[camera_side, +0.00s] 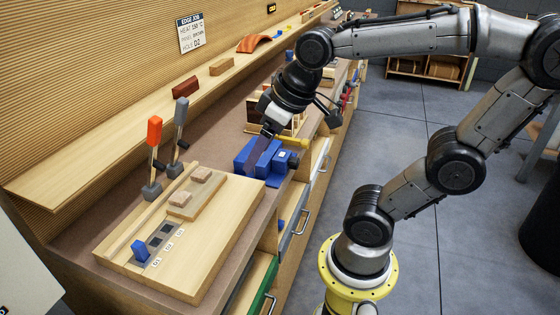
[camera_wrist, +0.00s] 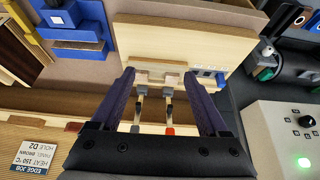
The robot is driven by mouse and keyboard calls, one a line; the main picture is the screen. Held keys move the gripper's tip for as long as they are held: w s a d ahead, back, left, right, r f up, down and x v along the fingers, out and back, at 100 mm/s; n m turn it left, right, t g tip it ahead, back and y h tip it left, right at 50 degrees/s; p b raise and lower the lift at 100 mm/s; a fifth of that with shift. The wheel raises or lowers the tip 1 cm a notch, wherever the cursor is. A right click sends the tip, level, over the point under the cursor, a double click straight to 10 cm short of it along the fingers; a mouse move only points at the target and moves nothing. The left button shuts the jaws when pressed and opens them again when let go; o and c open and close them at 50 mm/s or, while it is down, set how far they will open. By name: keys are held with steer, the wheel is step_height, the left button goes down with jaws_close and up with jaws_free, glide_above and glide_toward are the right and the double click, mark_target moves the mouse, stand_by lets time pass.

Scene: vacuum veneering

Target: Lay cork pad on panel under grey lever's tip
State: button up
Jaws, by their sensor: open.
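A light brown panel (camera_side: 200,197) lies on the wooden board, against its back strip. Two small cork-coloured pads lie on the panel: a far pad (camera_side: 201,174) and a near pad (camera_side: 181,199). The grey lever (camera_side: 180,115) and the orange lever (camera_side: 154,135) stand roughly upright behind the strip. I cannot tell exactly where the grey lever's tip ends over the panel. My gripper (camera_side: 251,164) is above the bench near the blue vise, apart from the pads. In the wrist view its jaws (camera_wrist: 158,74) are spread and empty, with the panel (camera_wrist: 155,66) beyond them.
The blue vise (camera_side: 262,160) stands right beyond the board (camera_side: 225,225). A blue block (camera_side: 140,250) and slots labelled D1 to D3 are at the board's near end. A shelf (camera_side: 95,150) runs along the wall. A control box (camera_wrist: 290,135) with a green light appears in the wrist view.

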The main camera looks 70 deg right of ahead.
steer(key=s+f, duration=0.2)
steer(key=s, duration=0.4)
steer(key=shift+a, duration=0.45)
